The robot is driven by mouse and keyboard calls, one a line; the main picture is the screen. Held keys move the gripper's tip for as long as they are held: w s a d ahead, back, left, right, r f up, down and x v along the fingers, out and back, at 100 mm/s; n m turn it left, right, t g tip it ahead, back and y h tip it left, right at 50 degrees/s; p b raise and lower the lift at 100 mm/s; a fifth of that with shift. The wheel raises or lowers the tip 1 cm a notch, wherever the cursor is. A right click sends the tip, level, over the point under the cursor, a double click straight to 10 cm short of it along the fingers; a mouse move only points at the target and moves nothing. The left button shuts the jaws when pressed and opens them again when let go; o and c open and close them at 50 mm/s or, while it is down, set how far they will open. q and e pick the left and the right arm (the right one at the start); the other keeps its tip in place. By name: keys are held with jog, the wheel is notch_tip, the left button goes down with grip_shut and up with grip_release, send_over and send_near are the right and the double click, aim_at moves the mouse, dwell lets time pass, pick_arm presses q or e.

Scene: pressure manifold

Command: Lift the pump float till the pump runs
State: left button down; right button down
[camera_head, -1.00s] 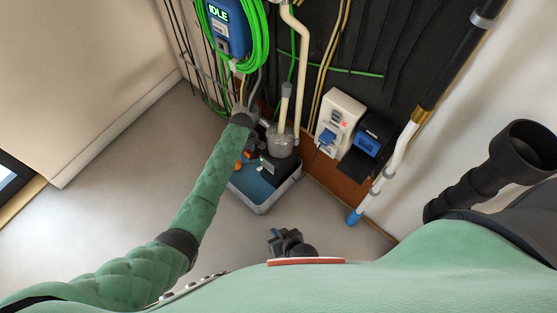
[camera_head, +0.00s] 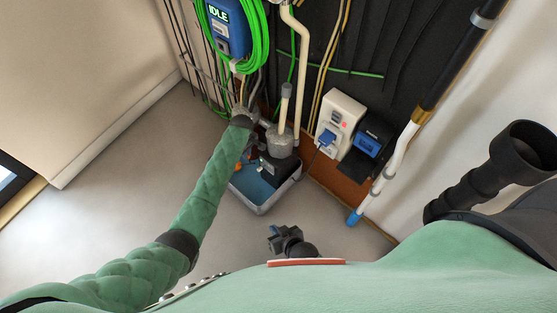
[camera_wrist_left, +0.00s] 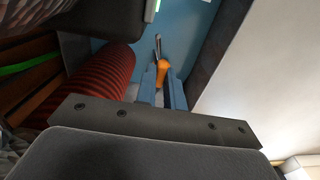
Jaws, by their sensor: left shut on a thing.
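The pump float is an orange piece (camera_wrist_left: 162,73) on a thin grey rod in the left wrist view. My left gripper (camera_wrist_left: 164,84) has its blue fingers shut on it, one on each side. In the head view an orange bit (camera_head: 238,167) shows beside my left forearm, which hides most of the left gripper. The pump (camera_head: 281,143) is a grey upright body with a pale pipe above it, in a grey tub (camera_head: 263,209) with a blue inside. The blue controller (camera_head: 226,40) reads IDLE. My right gripper (camera_head: 284,240) hangs in front of the tub; its fingers are too unclear to judge.
A red-and-black ribbed cylinder (camera_wrist_left: 101,84) lies close left of the left fingers. A white socket box (camera_head: 340,115) and a black box with a blue part (camera_head: 368,142) stand right of the tub. Green hose (camera_head: 258,50) hangs around the controller. Bare floor (camera_head: 115,150) lies left.

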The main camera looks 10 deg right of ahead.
pick_arm(q)
jog(key=shift+s+d+r+t+y+p, duration=0.2)
jog(key=shift+s+t+y+p, duration=0.25)
jog(key=shift+p, duration=0.25)
jog(key=shift+d+t, duration=0.1)
jog(key=shift+t, duration=0.15)
jog(key=shift+s+d+t+y+p, duration=0.15)
jog(key=shift+s+t+y+p, duration=0.1)
jog(key=shift+t+y+p, duration=0.2)
jog(key=shift+s+d+r+t+y+p, duration=0.1)
jog(key=shift+s+d+t+y+p, duration=0.15)
jog(key=shift+s+t+y+p, duration=0.15)
jog(key=shift+w, duration=0.1)
